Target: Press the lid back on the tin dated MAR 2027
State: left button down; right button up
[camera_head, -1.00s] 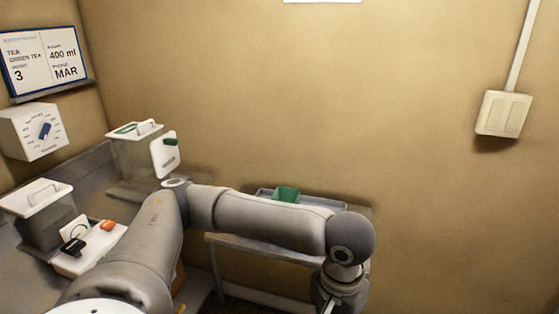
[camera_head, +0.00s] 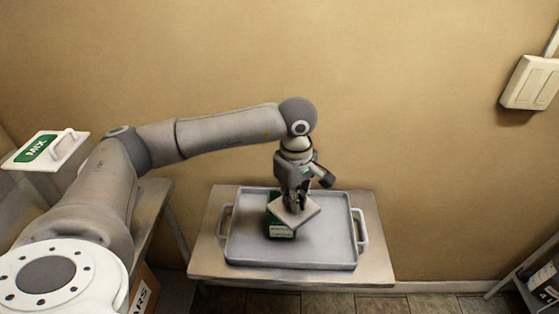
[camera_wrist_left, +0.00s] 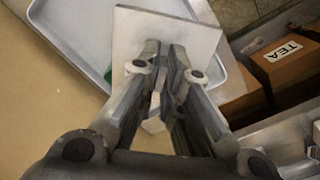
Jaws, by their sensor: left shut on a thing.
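A green tin (camera_head: 273,222) with a white label stands on the grey tray. The date on it is too small to read. My left gripper (camera_head: 297,203) is shut on a pale square lid (camera_head: 309,215) and holds it over the tin, turned and shifted to the right of it. I cannot tell whether the lid touches the tin. In the left wrist view the gripper (camera_wrist_left: 162,75) holds the lid (camera_wrist_left: 195,38), which hides most of the tin; only a green sliver (camera_wrist_left: 108,75) shows. My right gripper is not in view.
The tray (camera_head: 330,250) with raised rim and side handles lies on a small table (camera_head: 208,255) against the wall. A container with a MIX lid (camera_head: 38,148) stands at the left. A brown box marked TEA (camera_wrist_left: 285,62) shows in the left wrist view.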

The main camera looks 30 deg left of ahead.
pick_arm(q)
jog(key=w+a+r+n+p, duration=0.2)
jog(key=w+a+n, duration=0.3)
jog(key=n, duration=0.4)
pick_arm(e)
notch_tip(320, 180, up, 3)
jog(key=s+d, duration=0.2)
pick_arm(q)
notch_tip(320, 180, down, 7)
jog(key=s+a+b, duration=0.1)
jog(key=b, duration=0.3)
jog(key=shift+n, duration=0.3)
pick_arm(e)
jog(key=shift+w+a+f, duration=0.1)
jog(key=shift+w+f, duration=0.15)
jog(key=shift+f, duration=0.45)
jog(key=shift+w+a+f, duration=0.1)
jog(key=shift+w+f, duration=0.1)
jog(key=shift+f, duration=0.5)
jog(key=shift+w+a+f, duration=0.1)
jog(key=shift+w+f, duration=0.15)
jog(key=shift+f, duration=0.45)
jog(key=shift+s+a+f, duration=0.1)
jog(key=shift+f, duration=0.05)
pick_arm(q)
jog(key=shift+r, duration=0.1)
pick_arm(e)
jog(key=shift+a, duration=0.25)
